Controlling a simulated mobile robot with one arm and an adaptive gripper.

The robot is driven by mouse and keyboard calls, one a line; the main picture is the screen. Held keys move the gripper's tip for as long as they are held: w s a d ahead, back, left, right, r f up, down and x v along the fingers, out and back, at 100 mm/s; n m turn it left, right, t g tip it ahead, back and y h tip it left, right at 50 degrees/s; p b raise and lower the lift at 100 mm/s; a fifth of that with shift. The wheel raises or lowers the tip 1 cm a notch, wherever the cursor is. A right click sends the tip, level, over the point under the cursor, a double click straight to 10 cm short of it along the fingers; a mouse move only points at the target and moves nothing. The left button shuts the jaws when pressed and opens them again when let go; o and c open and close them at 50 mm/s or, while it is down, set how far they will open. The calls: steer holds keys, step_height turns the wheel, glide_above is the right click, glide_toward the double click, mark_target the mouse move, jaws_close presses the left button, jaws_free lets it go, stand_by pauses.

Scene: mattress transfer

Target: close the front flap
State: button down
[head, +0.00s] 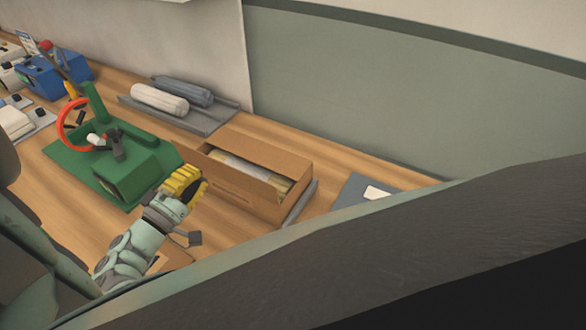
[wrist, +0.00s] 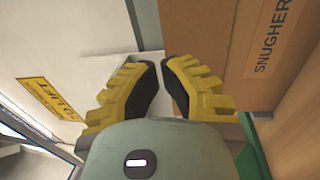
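The brown cardboard box (head: 268,203) stands on the wooden table, with its top partly open. A pale wrapped bundle (head: 250,172) lies inside and shows through the opening. A brown panel (head: 265,150) runs along the box's far side. I cannot clearly tell the front flap from the near wall. My gripper (head: 198,178) is at the box's left end; contact is unclear.
A green fixture (head: 110,165) with a red ring stands left of the box. Two rolls, one white (head: 160,100) and one grey (head: 185,90), lie on a grey tray behind. A grey panel (head: 362,188) lies right. Bare table shows between the tray and box.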

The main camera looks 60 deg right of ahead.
mark_target(222, 171)
steer(key=shift+w+d+r+p, duration=0.1)
steer(key=shift+d+r+p, duration=0.15)
steer(key=shift+d, duration=0.85)
steer(key=shift+w+d+r+p, duration=0.1)
steer(key=shift+d+p, duration=0.1)
steer(key=shift+d, duration=0.85)
steer(key=shift+s+r, duration=0.1)
steer(key=shift+d+y+p, duration=0.25)
steer(key=shift+y+p, duration=0.15)
steer(key=shift+p, duration=0.2)
